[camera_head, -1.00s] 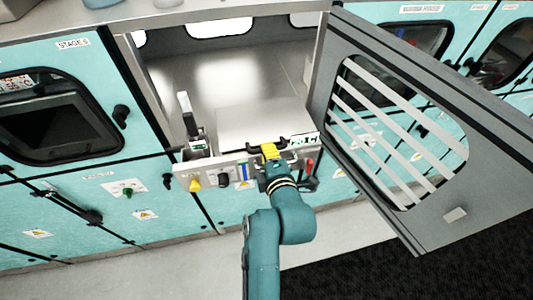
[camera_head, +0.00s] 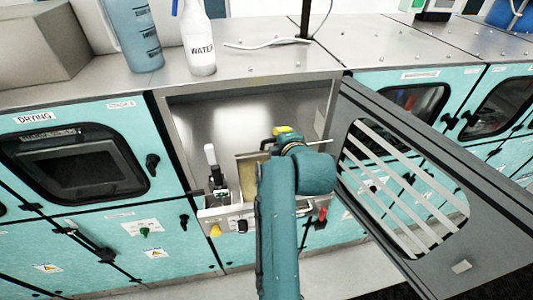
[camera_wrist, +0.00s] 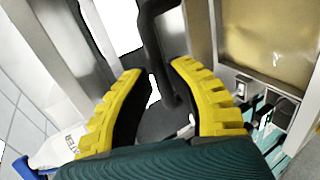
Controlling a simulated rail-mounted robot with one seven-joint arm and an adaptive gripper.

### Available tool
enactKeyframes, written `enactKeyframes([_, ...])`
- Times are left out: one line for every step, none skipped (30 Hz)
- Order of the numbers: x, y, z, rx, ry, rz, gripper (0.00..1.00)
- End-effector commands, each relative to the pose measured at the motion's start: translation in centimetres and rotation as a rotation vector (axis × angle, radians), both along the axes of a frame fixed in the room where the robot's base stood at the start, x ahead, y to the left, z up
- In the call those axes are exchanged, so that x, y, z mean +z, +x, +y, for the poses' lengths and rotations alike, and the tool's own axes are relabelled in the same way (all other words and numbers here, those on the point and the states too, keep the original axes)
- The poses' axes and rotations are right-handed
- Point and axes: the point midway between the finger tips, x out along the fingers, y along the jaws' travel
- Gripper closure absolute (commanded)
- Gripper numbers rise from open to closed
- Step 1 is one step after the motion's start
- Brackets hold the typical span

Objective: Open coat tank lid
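The coat tank (camera_head: 245,178) has its opening uncovered, with a tan-gold interior; in the wrist view this tank (camera_wrist: 265,45) is at upper right. The lid (camera_head: 318,142) is raised and seen nearly edge-on as a thin strip, mostly hidden behind my arm. The black lid handle (camera_wrist: 150,30) runs between my yellow fingertips in the wrist view. The grey panel at left in the wrist view cannot be identified for certain.
The grey slatted cabinet door (camera_head: 350,115) stands open at right. A lever-like white handle (camera_head: 211,155) rises left of the tank. The bay has free room behind the tank.

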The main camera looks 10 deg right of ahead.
Motion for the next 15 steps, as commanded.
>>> enactKeyframes([-0.5,-0.1,0.0,0.000,0.001,0.006,0.74])
enactKeyframes([-0.5,-0.1,0.0,0.001,0.000,0.006,0.74])
enactKeyframes([-0.5,-0.1,0.0,0.001,0.000,0.006,0.74])
enactKeyframes([-0.5,-0.1,0.0,0.001,0.000,0.006,0.74])
enactKeyframes([-0.5,-0.1,0.0,0.001,0.000,0.006,0.74])
enactKeyframes([-0.5,-0.1,0.0,0.001,0.000,0.006,0.74])
enactKeyframes([-0.5,-0.1,0.0,0.001,0.000,0.005,0.74])
enactKeyframes([-0.5,-0.1,0.0,0.001,0.000,0.005,0.74])
enactKeyframes([-0.4,-0.1,0.0,0.000,0.000,0.005,0.74])
enactKeyframes([-0.4,-0.1,0.0,0.001,0.000,0.005,0.74])
enactKeyframes([-0.4,-0.2,0.0,0.000,0.000,0.005,0.74])
enactKeyframes([-0.3,-0.4,0.0,0.000,0.000,0.005,0.74])
enactKeyframes([-0.2,-0.6,0.0,0.000,0.000,0.005,0.74])
enactKeyframes([0.0,-1.0,0.0,0.000,0.000,0.004,0.74])
enactKeyframes([0.3,-1.5,-0.1,0.000,0.000,0.004,0.74])
